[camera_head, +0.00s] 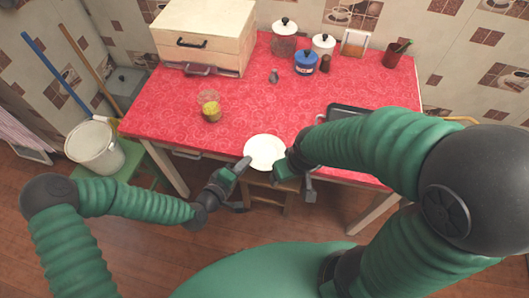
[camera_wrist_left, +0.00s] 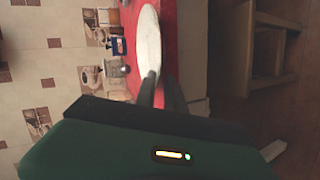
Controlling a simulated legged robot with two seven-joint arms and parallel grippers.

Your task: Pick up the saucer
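The white round saucer (camera_head: 265,151) is at the front edge of the red table, partly overlapping that edge in the head view. In the left wrist view the saucer (camera_wrist_left: 148,42) appears as a narrow ellipse, seen at a low angle. My left gripper (camera_head: 246,162) is at its left near rim. In the left wrist view its two dark fingers (camera_wrist_left: 161,78) are close together at the rim and look shut on it. My right gripper (camera_head: 280,168) is beside the saucer's right near side. Its fingers are too small and dark to read, and contact is unclear.
A glass with yellow content (camera_head: 211,112) stands left of the saucer. A dark tray (camera_head: 345,111) lies right, partly behind my right arm. A wooden box (camera_head: 205,35), jars (camera_head: 306,62) and a brown cup (camera_head: 393,57) stand at the back. A stool (camera_head: 290,190) is below the front edge.

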